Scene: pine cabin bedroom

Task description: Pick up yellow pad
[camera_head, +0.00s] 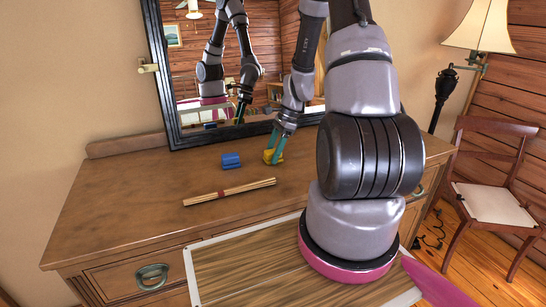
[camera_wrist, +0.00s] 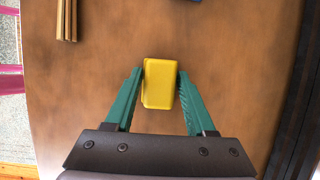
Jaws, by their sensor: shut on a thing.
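The yellow pad (camera_wrist: 159,84) is a small rounded block between the two green fingers of my gripper (camera_wrist: 160,88) in the wrist view. Both fingertips touch its sides. In the head view the yellow pad (camera_head: 273,157) is at the back of the wooden dresser top, in front of the mirror, and my gripper (camera_head: 275,148) reaches down to it from above. The fingers partly cover it there. I cannot tell whether it rests on the wood or is slightly above it.
A blue block (camera_head: 231,161) lies left of the pad on the dresser (camera_head: 120,205). A bundle of thin sticks (camera_head: 230,192) lies in front. The black-framed mirror (camera_head: 185,75) stands close behind. A lamp (camera_head: 443,95) and chair (camera_head: 495,195) are at the right. The dresser's left side is clear.

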